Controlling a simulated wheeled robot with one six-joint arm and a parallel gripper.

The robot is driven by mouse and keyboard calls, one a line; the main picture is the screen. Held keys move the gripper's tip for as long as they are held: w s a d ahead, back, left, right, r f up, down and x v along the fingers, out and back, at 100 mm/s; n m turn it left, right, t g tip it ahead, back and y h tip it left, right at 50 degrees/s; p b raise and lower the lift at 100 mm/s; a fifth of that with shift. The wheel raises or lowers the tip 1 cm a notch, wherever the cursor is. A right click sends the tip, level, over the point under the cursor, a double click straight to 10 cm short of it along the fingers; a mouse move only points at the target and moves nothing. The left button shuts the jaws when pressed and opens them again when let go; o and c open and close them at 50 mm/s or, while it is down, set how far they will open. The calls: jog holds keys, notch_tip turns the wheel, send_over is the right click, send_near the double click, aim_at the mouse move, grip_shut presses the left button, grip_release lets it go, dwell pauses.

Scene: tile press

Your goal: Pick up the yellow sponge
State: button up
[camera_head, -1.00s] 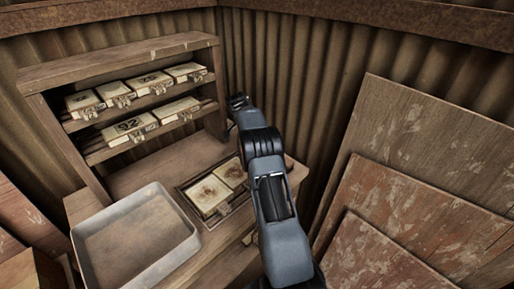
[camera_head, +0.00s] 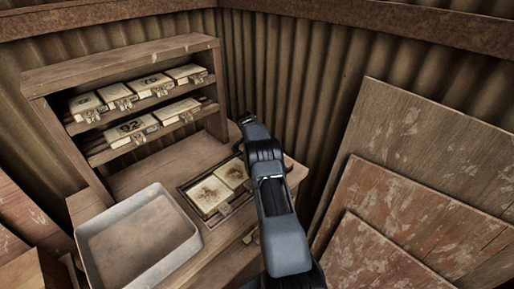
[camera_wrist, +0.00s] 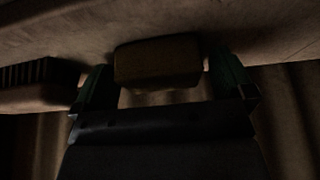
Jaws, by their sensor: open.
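In the dim wrist view, a dark yellow-brown block (camera_wrist: 157,62), which looks like the yellow sponge, rests on a wooden surface. My gripper (camera_wrist: 162,78) is open, with its two dark green fingers apart to the left and right of the block. I cannot tell whether either finger touches it. In the head view, my arm (camera_head: 277,225) reaches toward the back right corner of the wooden desk. The sponge cannot be seen there, and the fingertips are hidden.
A brush-like object with dark bristles (camera_wrist: 30,73) lies left of the block. The desk holds a grey tray (camera_head: 92,233) and a frame with two stained tiles (camera_head: 208,193). A shelf (camera_head: 120,62) of numbered tiles stands behind. Boards (camera_head: 440,150) lean at right, near my arm.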

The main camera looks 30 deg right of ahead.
jog(key=c, duration=1)
jog(key=shift+r, duration=0.2)
jog(key=shift+r+b, duration=0.3)
jog(key=shift+r, duration=0.3)
jog(key=shift+s+a+r+b, duration=0.65)
jog(key=shift+s+a+r, duration=0.35)
jog(key=shift+s+r, duration=1)
jog(key=shift+s+a+r+b, duration=0.65)
jog(key=shift+s+a+r, duration=0.4)
jog(key=shift+s+r, duration=1)
jog(key=shift+s+a+r+b, duration=0.65)
jog(key=shift+s+a+r, duration=0.35)
jog(key=shift+s+r, duration=1)
jog(key=shift+s+f, duration=0.25)
jog(key=shift+f, duration=0.05)
